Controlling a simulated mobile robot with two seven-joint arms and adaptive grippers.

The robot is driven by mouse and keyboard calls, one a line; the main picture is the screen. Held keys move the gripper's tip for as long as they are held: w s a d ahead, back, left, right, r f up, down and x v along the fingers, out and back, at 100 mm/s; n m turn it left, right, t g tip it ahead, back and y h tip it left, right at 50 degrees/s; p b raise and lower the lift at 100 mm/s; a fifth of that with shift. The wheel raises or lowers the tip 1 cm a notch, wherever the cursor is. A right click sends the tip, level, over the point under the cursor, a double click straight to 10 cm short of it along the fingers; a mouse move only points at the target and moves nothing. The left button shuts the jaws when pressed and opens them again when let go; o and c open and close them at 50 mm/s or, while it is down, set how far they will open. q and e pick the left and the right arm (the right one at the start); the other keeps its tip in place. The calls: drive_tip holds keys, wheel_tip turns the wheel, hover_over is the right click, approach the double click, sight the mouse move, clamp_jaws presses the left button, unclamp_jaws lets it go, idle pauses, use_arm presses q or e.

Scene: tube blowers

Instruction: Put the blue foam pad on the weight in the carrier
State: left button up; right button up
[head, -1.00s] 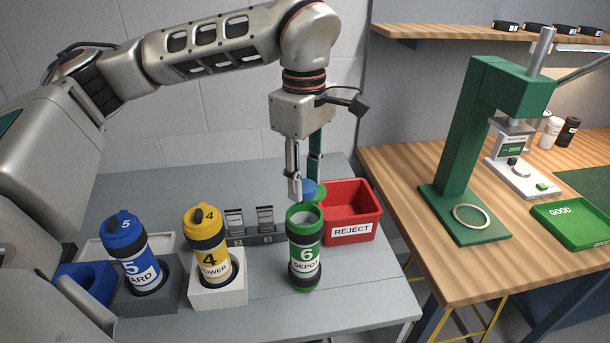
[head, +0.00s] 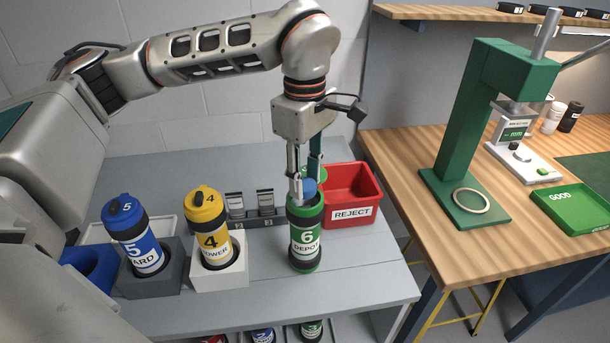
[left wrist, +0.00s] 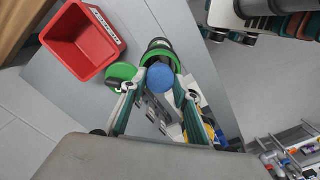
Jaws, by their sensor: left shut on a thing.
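The green carrier (head: 305,238), marked 6 DEPOT, stands upright and open on the grey table; its green rim (left wrist: 160,55) shows in the left wrist view. My left gripper (head: 307,187) points down at the carrier's mouth, shut on the round blue foam pad (head: 310,184). In the left wrist view the pad (left wrist: 162,76) sits between the fingertips, over the carrier's mouth; I cannot tell how far it is inside. The weight inside is hidden. A green lid (left wrist: 121,73) lies beside the carrier. My right gripper is not in view.
A red REJECT bin (head: 351,196) stands close behind and right of the carrier. Yellow carrier 4 (head: 213,240) and blue carrier 5 (head: 139,246) stand in holders to the left. A small rack (head: 262,212) is behind. The table front is clear.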

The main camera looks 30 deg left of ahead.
use_arm(q)
drive_tip(key=shift+f, duration=0.2)
drive_tip(key=shift+f, duration=0.3)
drive_tip(key=o, duration=0.8)
wheel_tip(320, 180, up, 12)
idle(0.8)
